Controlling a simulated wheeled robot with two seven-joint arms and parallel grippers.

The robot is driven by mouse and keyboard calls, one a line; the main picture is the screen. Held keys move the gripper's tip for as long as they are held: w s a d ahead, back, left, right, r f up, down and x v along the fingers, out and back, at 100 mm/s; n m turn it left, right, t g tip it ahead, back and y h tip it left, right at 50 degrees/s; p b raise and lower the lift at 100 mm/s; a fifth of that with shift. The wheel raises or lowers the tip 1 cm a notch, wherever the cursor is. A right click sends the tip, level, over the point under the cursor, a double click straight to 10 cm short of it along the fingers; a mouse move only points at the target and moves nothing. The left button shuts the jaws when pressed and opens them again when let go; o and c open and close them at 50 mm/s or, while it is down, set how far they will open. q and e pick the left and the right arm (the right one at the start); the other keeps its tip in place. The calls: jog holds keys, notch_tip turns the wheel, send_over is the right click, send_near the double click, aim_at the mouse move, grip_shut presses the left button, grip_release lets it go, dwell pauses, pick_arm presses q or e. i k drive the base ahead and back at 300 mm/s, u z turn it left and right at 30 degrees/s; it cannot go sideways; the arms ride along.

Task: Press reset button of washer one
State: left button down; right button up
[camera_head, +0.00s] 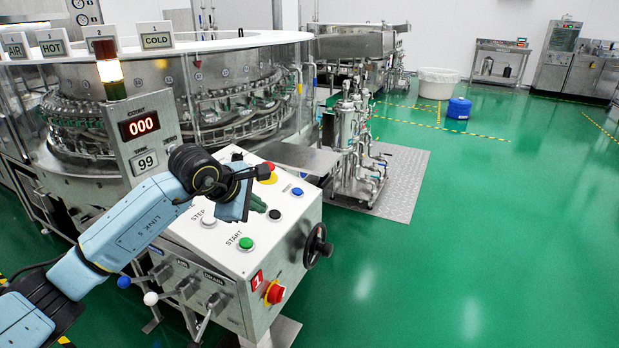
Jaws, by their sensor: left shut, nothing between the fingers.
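I cannot read a reset label; my arm hides part of the panel. My left gripper (258,204) is shut and empty over the panel top, close to the black button and left of the blue one. I cannot tell whether it touches the panel. My right gripper is not in view.
A red knob (267,172) on yellow is behind the gripper. A black handwheel (317,246) and red stop knob (274,293) stick out from the box. A display post (140,127) reads 000 and 99. The round washer (220,105) stands behind. Green floor is clear at right.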

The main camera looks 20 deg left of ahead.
aim_at(297, 191)
jog(key=i, duration=0.85)
